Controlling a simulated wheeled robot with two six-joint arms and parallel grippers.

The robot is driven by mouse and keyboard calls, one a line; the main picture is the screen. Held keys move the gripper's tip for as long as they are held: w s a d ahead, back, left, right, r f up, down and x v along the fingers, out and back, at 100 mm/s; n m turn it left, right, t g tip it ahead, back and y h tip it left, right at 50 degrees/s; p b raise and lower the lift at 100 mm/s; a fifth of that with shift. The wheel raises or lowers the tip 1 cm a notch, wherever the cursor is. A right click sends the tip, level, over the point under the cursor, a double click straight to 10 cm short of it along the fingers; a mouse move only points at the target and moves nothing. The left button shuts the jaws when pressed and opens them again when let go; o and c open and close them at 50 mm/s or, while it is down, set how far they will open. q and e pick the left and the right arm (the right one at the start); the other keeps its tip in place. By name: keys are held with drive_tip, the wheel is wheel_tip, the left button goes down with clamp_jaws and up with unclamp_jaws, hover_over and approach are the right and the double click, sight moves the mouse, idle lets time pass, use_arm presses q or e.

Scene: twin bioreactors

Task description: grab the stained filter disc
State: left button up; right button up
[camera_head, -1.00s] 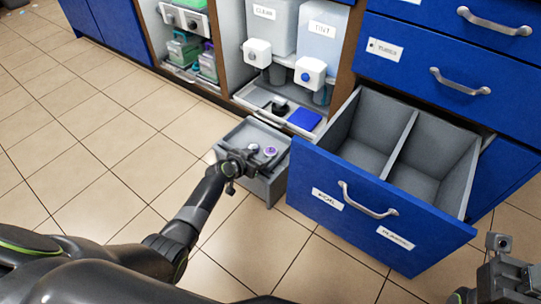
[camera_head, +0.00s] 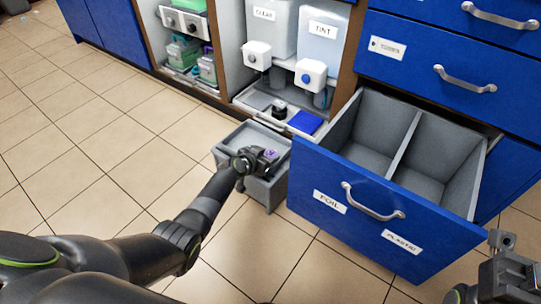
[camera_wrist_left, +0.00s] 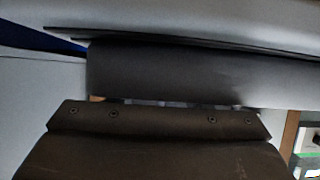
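My left gripper (camera_head: 258,160) reaches over a small grey open drawer (camera_head: 231,142) low in front of the cabinet. A small purple patch (camera_head: 271,153) shows at the gripper's fingertips. It may be the stained filter disc, but the gripper covers most of it, and I cannot tell whether the fingers hold it. The left wrist view shows only dark gripper parts (camera_wrist_left: 160,130) close up against grey surfaces, with no clear disc. My right gripper (camera_head: 503,270) is partly in view at the bottom right, far from the small drawer, and its fingers are unclear.
A large blue-fronted drawer (camera_head: 330,222), labelled FOIL and PLASTIC, stands open to the right with two empty compartments. Dispensers labelled CLEAR (camera_head: 265,25) and TINT (camera_head: 317,50) stand behind. A blue pad (camera_head: 304,122) lies below them. The tiled floor (camera_head: 90,150) at left is clear.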

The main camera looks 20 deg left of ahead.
use_arm(q)
drive_tip(key=c, duration=0.3)
